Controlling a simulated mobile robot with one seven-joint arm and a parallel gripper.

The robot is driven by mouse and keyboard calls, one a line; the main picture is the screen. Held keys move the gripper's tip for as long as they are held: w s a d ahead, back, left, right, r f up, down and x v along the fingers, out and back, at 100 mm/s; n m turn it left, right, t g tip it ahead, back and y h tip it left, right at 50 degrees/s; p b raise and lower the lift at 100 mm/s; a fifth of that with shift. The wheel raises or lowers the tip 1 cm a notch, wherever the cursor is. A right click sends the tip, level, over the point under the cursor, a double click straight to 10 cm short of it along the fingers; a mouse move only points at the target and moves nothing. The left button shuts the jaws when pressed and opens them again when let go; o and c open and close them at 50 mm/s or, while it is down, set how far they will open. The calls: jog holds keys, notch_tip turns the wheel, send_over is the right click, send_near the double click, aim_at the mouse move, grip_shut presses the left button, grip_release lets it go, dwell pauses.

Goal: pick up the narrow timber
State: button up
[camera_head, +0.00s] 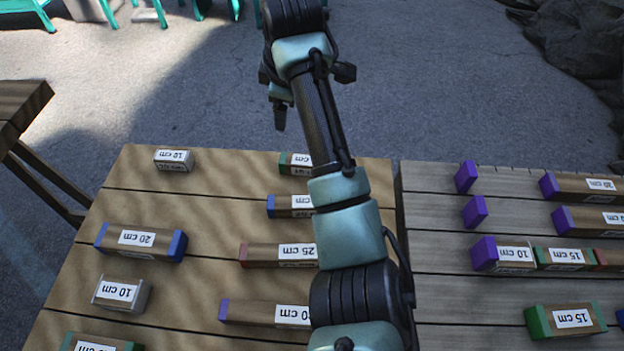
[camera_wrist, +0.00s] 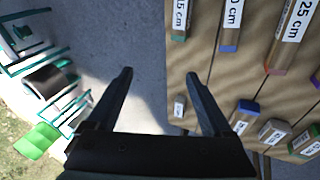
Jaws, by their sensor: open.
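My gripper (camera_wrist: 158,74) is open and empty in the wrist view, its fingers pointing past the table's edge. In the head view, one dark finger (camera_head: 279,116) shows beyond the table's far edge. Several labelled timbers lie on the left table. Slimmer-looking ones are a red-ended 25 cm timber (camera_head: 262,255) and a purple-ended timber (camera_head: 262,313), both partly hidden behind my arm. A plain 10 cm timber (camera_head: 174,160) lies at the far left corner. A small pale timber (camera_wrist: 179,106) lies near the right finger in the wrist view. I cannot tell which is the narrow timber.
A blue-ended 20 cm timber (camera_head: 141,243) and a grey-ended 10 cm timber (camera_head: 120,295) lie on the left table (camera_head: 160,205). The right table (camera_head: 440,260) holds several purple- and green-ended timbers. Open grey floor (camera_head: 440,90) lies beyond. Teal furniture (camera_head: 148,12) stands far back.

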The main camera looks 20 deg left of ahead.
jog(key=s+d+f+n+g+h+b, duration=0.1)
jog(key=s+d+f+g, duration=0.15)
jog(key=f, duration=0.25)
jog(key=s+d+f+n+g+h+b, duration=0.1)
jog(key=s+d+f+g+h+b, duration=0.15)
jog(key=f, duration=0.35)
send_over(309, 199)
jog(key=shift+y, duration=0.45)
notch_tip(309, 199, down, 7)
jog(key=shift+r+b, duration=0.15)
jog(key=shift+b, duration=0.3)
jog(key=shift+s+d+f+b, duration=0.15)
jog(key=shift+f+b, duration=0.3)
jog(key=shift+f, duration=1.05)
jog(key=shift+s+d+f+b, duration=0.1)
jog(key=shift+f+b, duration=0.3)
jog(key=shift+f, duration=1.1)
jog(key=shift+c, duration=0.2)
jog(key=shift+r, duration=0.1)
grip_shut()
